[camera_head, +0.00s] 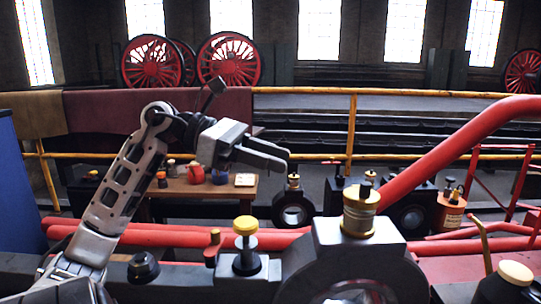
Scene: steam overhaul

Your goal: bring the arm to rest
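My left arm (125,185) rises from the lower left and bends at a raised elbow. My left gripper (286,161) is held in the air above the red pipes, pointing right. Its two grey fingers show a gap between them, and nothing is held there. It touches nothing that I can see. My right gripper is not in view.
A yellow-topped cup (245,226) and a brass cap on a dark housing (359,210) stand in front. A red pipe (455,145) slopes up to the right. A wooden bench (203,188) with small containers and a yellow rail (400,93) lie behind.

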